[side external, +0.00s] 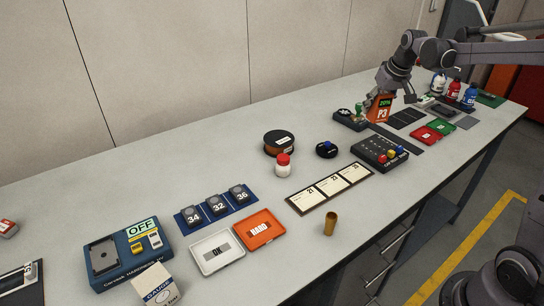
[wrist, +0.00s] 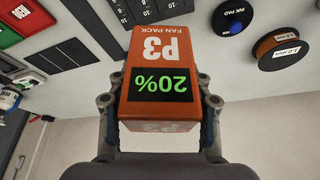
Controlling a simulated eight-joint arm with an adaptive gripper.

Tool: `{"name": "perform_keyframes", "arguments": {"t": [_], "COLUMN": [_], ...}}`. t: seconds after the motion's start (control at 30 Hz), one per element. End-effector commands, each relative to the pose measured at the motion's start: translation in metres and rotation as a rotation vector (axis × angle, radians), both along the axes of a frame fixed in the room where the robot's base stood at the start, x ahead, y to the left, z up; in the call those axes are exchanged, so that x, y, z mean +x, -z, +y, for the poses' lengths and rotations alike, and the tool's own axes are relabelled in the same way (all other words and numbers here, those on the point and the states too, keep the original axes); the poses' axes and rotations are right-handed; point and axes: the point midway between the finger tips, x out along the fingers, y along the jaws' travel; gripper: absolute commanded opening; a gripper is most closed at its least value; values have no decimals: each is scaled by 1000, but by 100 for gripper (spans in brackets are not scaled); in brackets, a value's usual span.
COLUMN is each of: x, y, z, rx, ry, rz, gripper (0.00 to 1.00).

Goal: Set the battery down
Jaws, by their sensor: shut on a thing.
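The battery is an orange pack marked P3 FAN PACK with a green 20% display. It shows in the side view (side external: 379,111) at the far part of the bench and fills the middle of the wrist view (wrist: 160,62). My gripper (side external: 383,93) is shut on it, with one finger on each side in the wrist view (wrist: 160,105). The battery is roughly upright at or just above the bench; its underside is hidden, so I cannot tell if it touches. Dark marked pads (side external: 405,117) lie just right of it.
A black holder with a green-handled stamp (side external: 351,118) is close left of the battery. A black box with coloured knobs (side external: 380,153) stands in front. Red and green trays (side external: 427,134) and several bottles (side external: 455,91) are to the right.

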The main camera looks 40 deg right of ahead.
Motion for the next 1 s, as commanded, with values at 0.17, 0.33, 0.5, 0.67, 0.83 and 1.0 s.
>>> {"name": "perform_keyframes", "arguments": {"t": [0.17, 0.33, 0.5, 0.67, 0.83, 1.0], "x": [-68, -137, -204, -248, -267, -250], "y": [0, 2, 7, 11, 14, 26], "z": [-55, -93, -116, -125, -127, -122], "rx": [1, -1, -1, -2, -2, -3], "ry": [123, 237, 345, 415, 449, 447], "rz": [0, -1, -2, -4, -4, -3], "gripper": [4, 4, 4, 4, 4, 4]}}
